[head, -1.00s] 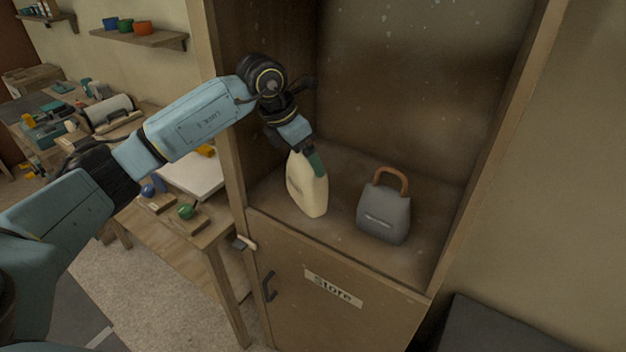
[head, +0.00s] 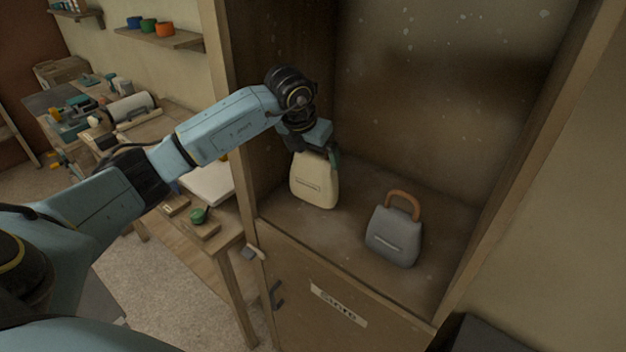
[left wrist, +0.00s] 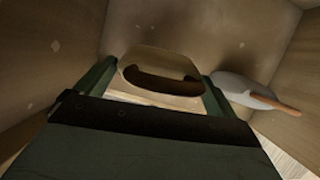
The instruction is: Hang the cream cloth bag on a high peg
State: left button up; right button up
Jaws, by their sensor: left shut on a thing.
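The cream cloth bag (head: 314,183) is inside the wooden cupboard, at the left of its shelf, upright below my left gripper (head: 321,151). My left gripper is shut on the bag at its top. In the left wrist view the bag's looped handle (left wrist: 158,68) shows between the two green fingers. From these views I cannot tell whether the bag's base touches the shelf. No high peg is in view. My right gripper is not in view.
A grey bag (head: 395,236) with a brown handle stands on the cupboard shelf (head: 350,226), right of the cream bag. The cupboard's left post (head: 235,120) is close to my left arm. A workbench (head: 215,238) with several tools stands at left.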

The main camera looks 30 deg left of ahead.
aim_at(309, 164)
pick_arm(q)
notch_tip(309, 164, down, 5)
jog(key=shift+f+p, duration=0.1)
jog(key=shift+p, duration=0.5)
jog(key=shift+f, duration=0.2)
jog(key=o, duration=1.1)
jog(key=shift+f, duration=0.15)
jog(key=shift+o, duration=0.3)
jog(key=shift+s+r, duration=0.1)
jog(key=shift+r, duration=0.3)
jog(key=b+v, duration=0.1)
jog(key=v, duration=0.1)
jog(key=b+v, duration=0.1)
jog(key=v, duration=0.1)
jog(key=shift+s+a+r+b, duration=0.1)
jog(key=shift+s+r+b, duration=0.05)
jog(key=shift+s+b, duration=0.2)
jog(key=v, duration=0.8)
jog(key=shift+b, duration=0.3)
